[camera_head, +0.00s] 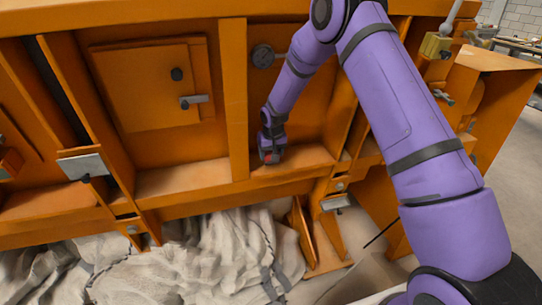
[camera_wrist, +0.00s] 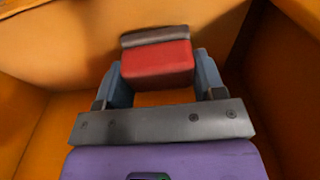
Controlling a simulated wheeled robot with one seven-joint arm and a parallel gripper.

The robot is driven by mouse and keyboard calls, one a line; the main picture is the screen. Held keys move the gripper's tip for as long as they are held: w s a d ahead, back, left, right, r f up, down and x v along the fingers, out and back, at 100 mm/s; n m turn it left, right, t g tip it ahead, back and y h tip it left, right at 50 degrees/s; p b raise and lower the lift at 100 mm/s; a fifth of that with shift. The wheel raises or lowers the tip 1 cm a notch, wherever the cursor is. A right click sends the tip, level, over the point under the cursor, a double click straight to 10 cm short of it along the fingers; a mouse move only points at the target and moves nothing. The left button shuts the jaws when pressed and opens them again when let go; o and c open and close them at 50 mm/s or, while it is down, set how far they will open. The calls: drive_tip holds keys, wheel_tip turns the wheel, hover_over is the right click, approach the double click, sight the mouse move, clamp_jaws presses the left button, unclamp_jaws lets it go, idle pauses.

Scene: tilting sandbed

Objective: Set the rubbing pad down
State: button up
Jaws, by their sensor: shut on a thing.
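The rubbing pad (camera_wrist: 157,64) is a red block with a dark grey strip along its far side in the wrist view. My gripper (camera_wrist: 158,75) is shut on it, with one blue-grey finger on each side. In the head view my gripper (camera_head: 270,150) is low in an orange recess, close over its ledge (camera_head: 290,163). Only a small bit of the red pad (camera_head: 268,157) shows there. I cannot tell whether the pad touches the ledge.
The orange frame's upright ribs wall the recess on both sides. An orange hatch (camera_head: 150,85) with a latch is to the left. Crumpled pale cloth (camera_head: 215,262) lies below the ledge.

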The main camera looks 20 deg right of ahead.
drive_tip(key=shift+f, duration=0.6)
drive_tip(key=o, duration=0.9)
drive_tip(key=shift+f, duration=0.15)
